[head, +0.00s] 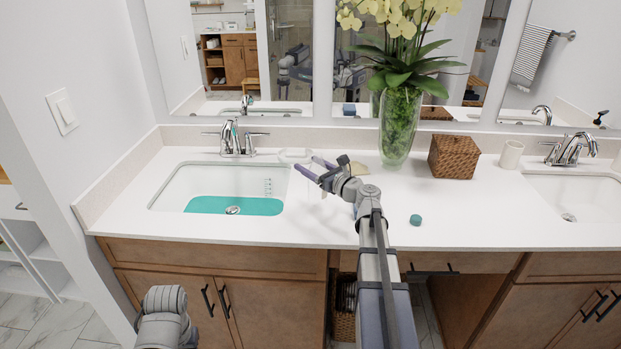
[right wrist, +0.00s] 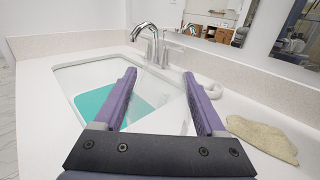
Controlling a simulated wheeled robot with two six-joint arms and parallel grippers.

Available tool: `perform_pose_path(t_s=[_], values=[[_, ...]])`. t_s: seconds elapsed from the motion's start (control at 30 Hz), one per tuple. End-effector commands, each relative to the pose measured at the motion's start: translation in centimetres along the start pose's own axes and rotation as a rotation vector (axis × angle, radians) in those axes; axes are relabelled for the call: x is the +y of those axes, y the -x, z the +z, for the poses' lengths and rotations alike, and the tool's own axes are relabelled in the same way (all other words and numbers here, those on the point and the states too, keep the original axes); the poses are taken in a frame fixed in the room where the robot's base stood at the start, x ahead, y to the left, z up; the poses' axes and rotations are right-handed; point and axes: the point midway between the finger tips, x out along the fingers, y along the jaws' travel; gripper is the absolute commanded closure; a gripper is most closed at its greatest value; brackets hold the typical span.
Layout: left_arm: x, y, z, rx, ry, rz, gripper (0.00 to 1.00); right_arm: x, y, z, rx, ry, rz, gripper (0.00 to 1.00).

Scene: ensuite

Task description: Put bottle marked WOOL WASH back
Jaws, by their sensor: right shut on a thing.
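My right gripper (head: 313,168) reaches over the counter just right of the left sink. It is shut on a pale, see-through thing (head: 294,155) that is hard to make out against the white counter. In the right wrist view the purple fingers (right wrist: 160,98) stand on either side of this whitish thing (right wrist: 172,114). No WOOL WASH lettering can be read in either view. A small teal cap-like piece (head: 416,220) lies on the counter right of my right arm. My left gripper is not in view; only part of my left arm shows at the lower left.
The left sink (head: 171,190) holds teal liquid under a chrome faucet (head: 232,140). A beige cloth (right wrist: 262,138) lies right of my right gripper. A flower vase (head: 400,128), wicker box (head: 454,157) and cup (head: 511,155) stand at the back. The front right counter is clear.

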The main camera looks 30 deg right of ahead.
Motion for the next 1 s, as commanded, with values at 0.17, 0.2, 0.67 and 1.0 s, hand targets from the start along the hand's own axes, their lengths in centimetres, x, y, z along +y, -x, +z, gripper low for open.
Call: perform_pose_path(t_s=[0.17, 0.2, 0.67, 1.0], values=[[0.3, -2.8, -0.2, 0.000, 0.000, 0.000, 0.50, 0.0, 0.0, -2.8, 0.000, 0.000, 0.000, 1.00], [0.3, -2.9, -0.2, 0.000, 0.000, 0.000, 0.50, 0.0, 0.0, -3.0, 0.000, 0.000, 0.000, 1.00], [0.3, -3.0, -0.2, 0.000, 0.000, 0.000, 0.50, 0.0, 0.0, -3.0, 0.000, 0.000, 0.000, 0.24], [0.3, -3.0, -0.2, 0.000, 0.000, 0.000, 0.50, 0.0, 0.0, -3.0, 0.000, 0.000, 0.000, 0.00]])
